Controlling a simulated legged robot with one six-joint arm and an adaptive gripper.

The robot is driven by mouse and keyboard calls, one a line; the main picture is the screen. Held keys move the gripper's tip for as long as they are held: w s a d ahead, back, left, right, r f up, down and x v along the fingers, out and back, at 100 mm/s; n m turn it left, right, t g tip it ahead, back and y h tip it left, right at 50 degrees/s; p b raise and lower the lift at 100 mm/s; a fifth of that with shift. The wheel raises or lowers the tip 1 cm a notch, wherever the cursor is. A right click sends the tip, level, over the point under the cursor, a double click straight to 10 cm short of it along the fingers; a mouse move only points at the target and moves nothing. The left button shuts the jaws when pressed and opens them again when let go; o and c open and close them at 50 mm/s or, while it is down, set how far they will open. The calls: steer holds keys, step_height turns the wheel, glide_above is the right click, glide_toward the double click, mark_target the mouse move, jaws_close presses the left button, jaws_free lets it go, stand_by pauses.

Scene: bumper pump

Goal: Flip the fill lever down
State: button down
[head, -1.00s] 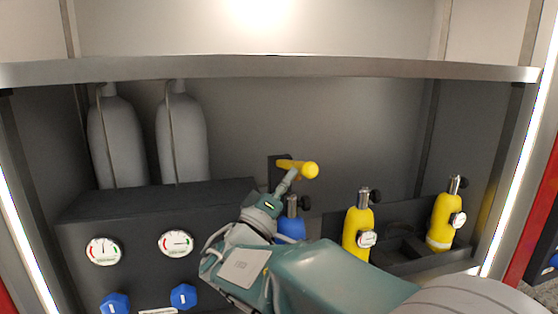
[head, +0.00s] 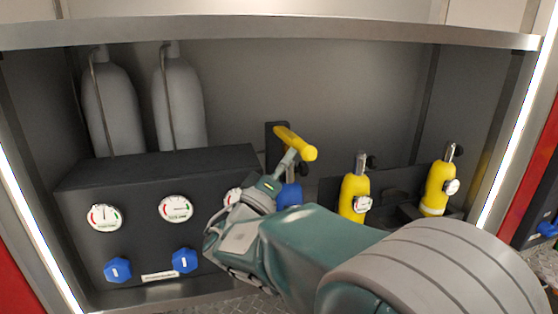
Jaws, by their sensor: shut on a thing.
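The fill lever (head: 291,140) has a yellow handle on a dark mount (head: 272,142) at the back wall, in the middle of the compartment in the head view. The handle points out toward me and slightly right. My gripper (head: 288,165) is at the handle from below, its fingers shut on it. My own wrist and arm cover part of the space beneath the lever.
A black panel (head: 160,185) with gauges and blue knobs (head: 184,260) stands at left, two grey cylinders (head: 108,105) behind it. A blue cylinder (head: 289,194) is close beside my wrist. Yellow cylinders (head: 353,192) stand at right. A metal shelf (head: 270,32) crosses above.

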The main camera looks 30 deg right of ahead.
steer(key=shift+d+f, duration=0.1)
steer(key=shift+d, duration=0.25)
step_height(320, 180, up, 4)
steer(key=w+a, duration=0.1)
steer(key=a+f, duration=0.7)
steer(key=a, duration=0.1)
steer(key=shift+f, duration=0.3)
steer(key=shift+a, duration=0.1)
steer(key=s+d+f+g+y, duration=0.9)
steer(key=s+d, duration=0.1)
steer(key=s, duration=0.4)
steer(key=s+a+f+n+t+y, duration=0.1)
steer(key=s+a+f+t+y, duration=0.1)
steer(key=a+y, duration=0.4)
steer(key=s+a+f+t+y, duration=0.2)
steer(key=s+a+y, duration=0.1)
steer(key=a+y, duration=0.2)
steer(key=shift+s+a+f+n+y, duration=0.25)
steer(key=shift+s+a+n+y, duration=0.15)
steer(key=shift+y, duration=0.5)
